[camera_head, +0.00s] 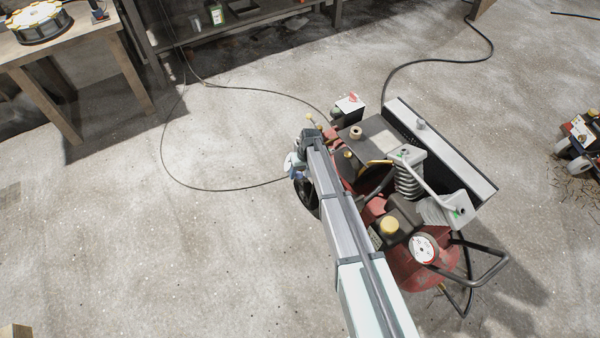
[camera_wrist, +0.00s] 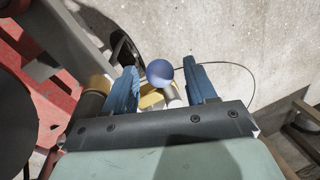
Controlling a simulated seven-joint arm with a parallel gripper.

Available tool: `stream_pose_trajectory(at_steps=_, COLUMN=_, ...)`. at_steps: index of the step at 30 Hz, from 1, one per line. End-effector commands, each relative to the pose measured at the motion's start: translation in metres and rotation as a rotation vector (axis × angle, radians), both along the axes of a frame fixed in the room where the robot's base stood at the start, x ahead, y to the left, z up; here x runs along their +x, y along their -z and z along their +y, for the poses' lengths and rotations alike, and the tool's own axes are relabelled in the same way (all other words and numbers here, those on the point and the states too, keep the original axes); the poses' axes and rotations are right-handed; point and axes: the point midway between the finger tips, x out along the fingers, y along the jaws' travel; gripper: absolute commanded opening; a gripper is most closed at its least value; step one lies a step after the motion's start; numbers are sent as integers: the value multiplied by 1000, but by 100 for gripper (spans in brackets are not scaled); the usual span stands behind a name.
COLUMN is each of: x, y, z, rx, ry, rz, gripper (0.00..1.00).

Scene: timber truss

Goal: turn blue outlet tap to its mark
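The blue outlet tap shows as a round blue knob (camera_wrist: 159,72) in the wrist view, with a yellow brass-coloured part (camera_wrist: 151,98) just below it. My gripper (camera_wrist: 160,66) is open, with one blue finger on each side of the knob. Gaps show between the knob and both fingers, so neither appears to touch it. In the head view, my gripper (camera_head: 293,166) is at the left side of the red compressor (camera_head: 408,268). There my arm hides most of the tap area, and I cannot make out the tap's mark in either view.
The compressor carries a coil, a white-faced gauge (camera_head: 424,248) and a black handle close to my arm. A thin black cable (camera_head: 215,190) loops over the concrete floor to the left. A wooden table (camera_head: 75,45) stands at the upper left. Floor left of the compressor is mostly clear.

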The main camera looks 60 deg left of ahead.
Motion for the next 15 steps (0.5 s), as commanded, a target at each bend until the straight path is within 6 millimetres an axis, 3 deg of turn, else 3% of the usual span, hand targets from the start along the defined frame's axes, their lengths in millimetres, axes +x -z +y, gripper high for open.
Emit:
stream_pose_trajectory(at_steps=2, x=0, y=0, z=0, rx=0, ry=0, rz=0, gripper=48)
stream_pose_trajectory(at_steps=15, x=0, y=0, z=0, rx=0, ry=0, rz=0, gripper=6)
